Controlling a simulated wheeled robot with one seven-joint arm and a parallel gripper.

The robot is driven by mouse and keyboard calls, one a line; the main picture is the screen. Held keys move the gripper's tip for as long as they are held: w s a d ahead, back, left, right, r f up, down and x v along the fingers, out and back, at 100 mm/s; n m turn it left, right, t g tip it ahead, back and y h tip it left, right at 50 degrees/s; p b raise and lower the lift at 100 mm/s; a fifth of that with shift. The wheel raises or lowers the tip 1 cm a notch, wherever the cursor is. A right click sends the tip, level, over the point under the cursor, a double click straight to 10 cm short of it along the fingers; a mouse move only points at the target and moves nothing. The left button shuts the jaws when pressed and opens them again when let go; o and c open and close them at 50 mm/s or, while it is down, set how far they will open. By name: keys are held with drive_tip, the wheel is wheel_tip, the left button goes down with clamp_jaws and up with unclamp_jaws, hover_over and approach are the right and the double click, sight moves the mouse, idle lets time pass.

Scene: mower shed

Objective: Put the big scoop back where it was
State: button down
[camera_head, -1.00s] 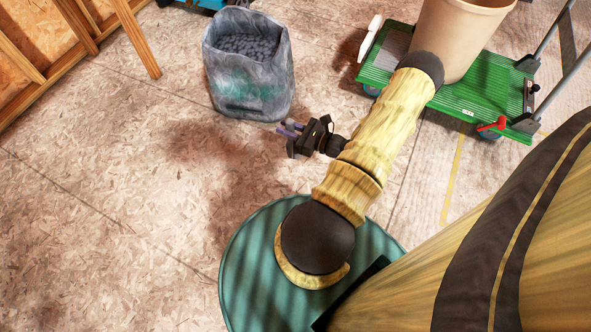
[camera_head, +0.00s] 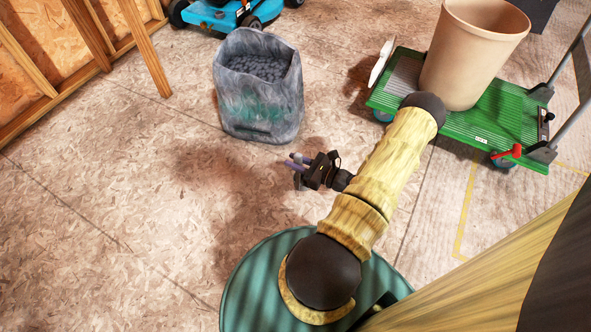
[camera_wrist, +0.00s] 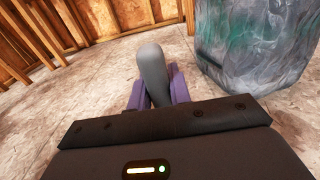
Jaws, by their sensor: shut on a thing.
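My gripper (camera_head: 296,162) hangs over the floor in front of the grey sack, with its purple fingers pointing left. In the wrist view my gripper (camera_wrist: 152,92) is shut on a smooth grey rounded piece (camera_wrist: 153,68), which looks like the handle of the big scoop. The rest of the scoop is hidden, so its size cannot be told. The grey sack (camera_head: 258,108), open at the top, holds dark lumps (camera_head: 262,67). It also shows at the right of the wrist view (camera_wrist: 255,45), apart from my fingers.
A green flat cart (camera_head: 510,125) carries a tan bin (camera_head: 470,55); a white flat piece (camera_head: 381,62) stands at its left edge. A blue mower (camera_head: 222,14) is behind the sack. Wooden studs (camera_head: 145,45) line the left wall. The floor at left is clear.

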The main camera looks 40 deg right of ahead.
drive_tip(key=shift+f+b, duration=1.4)
drive_tip(key=shift+f, duration=0.55)
drive_tip(key=c, duration=1.3)
unclamp_jaws()
drive_tip(key=shift+s+d+r, duration=0.1)
drive_tip(key=shift+s+r, duration=0.05)
drive_tip(key=shift+r, duration=0.05)
drive_tip(key=p+v, duration=0.5)
drive_tip(key=v, duration=0.6)
drive_tip(key=shift+s, duration=0.35)
